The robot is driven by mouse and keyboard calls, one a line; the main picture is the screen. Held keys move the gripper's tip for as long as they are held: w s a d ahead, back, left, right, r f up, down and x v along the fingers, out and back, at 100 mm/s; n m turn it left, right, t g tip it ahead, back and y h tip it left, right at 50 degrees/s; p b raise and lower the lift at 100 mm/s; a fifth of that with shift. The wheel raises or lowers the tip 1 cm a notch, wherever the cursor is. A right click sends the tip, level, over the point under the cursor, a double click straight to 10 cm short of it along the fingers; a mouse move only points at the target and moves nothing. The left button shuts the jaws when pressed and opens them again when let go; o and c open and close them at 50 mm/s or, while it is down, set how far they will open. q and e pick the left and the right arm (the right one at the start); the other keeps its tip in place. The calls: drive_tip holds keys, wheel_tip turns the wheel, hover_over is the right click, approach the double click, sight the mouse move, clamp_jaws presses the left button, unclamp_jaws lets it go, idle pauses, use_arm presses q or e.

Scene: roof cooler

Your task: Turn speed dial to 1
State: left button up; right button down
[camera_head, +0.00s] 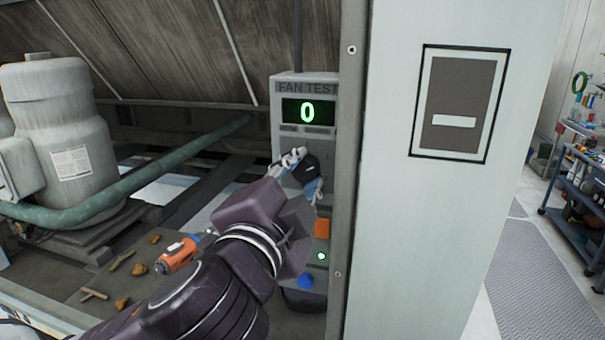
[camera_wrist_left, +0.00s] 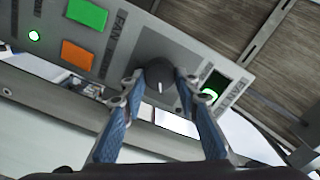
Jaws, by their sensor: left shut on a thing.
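The speed dial is a dark round knob (camera_wrist_left: 160,76) on a grey fan test panel (camera_head: 290,88). In the head view the knob (camera_head: 306,170) is partly covered by my gripper. My left gripper (camera_head: 303,172) reaches the panel from below; in the left wrist view its two blue-padded fingers (camera_wrist_left: 158,82) are shut on the knob, one on each side. A pale mark shows on the knob. The panel's green display (camera_head: 307,112) reads 0. My right gripper is not in view.
Below the dial are an orange button (camera_head: 322,228), a small lit green light (camera_head: 321,256) and a blue knob (camera_head: 305,281). A pale cabinet wall (camera_head: 390,230) stands close on the right. An orange tool (camera_head: 178,256) lies on the surface at left.

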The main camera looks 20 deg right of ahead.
use_arm(q)
drive_tip(key=o, duration=0.9)
drive_tip(key=shift+c, duration=0.2)
drive_tip(key=v, duration=0.7)
drive_tip(key=shift+s+a, duration=0.15)
drive_tip(key=shift+s, duration=0.1)
